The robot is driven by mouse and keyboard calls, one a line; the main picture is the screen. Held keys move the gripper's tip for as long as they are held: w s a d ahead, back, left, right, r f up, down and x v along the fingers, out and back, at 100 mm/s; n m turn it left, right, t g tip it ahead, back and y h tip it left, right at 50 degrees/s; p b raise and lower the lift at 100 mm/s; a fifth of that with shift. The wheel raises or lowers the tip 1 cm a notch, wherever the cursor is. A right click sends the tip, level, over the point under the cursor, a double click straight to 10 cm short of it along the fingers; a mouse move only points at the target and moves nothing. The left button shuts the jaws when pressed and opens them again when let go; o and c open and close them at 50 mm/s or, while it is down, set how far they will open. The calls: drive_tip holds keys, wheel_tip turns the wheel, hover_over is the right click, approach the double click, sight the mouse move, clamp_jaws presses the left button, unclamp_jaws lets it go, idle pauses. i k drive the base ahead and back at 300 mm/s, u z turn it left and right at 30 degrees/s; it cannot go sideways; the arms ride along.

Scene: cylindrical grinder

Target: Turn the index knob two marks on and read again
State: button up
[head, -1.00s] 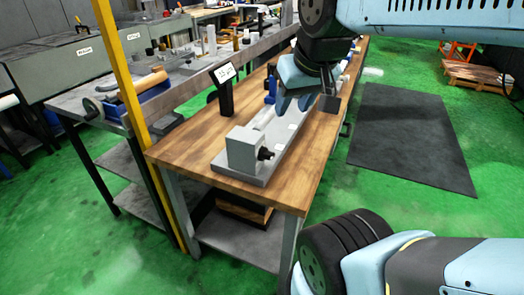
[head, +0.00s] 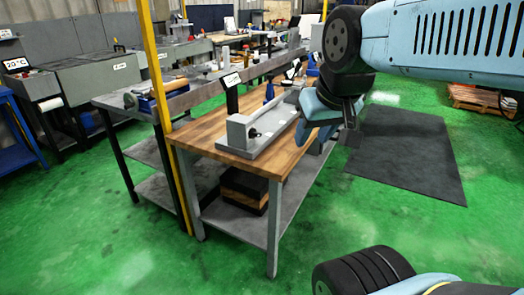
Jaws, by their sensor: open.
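The grey fixture (head: 276,131) lies along the wooden-topped bench (head: 212,143), with a pale block (head: 238,131) at its near end. A small black knob (head: 254,133) sticks out of that block's right side; its marks are too small to read. A black stand with a white readout (head: 232,80) rises behind the fixture; its figures are not legible. My gripper (head: 322,118) hangs to the right of the fixture in the picture, apart from the knob and empty as far as I see. It is open.
A yellow post (head: 158,100) stands at the bench's left front. A dark mat (head: 410,155) lies on the green floor at right. The floor in front of the bench is clear.

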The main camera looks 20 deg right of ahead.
sight(253, 133)
drive_tip(key=k, duration=0.6)
drive_tip(key=u, duration=1.2)
drive_tip(key=i, duration=1.75)
drive_tip(key=z, duration=1.6)
drive_tip(key=i, duration=0.6)
drive_tip(key=z, duration=0.05)
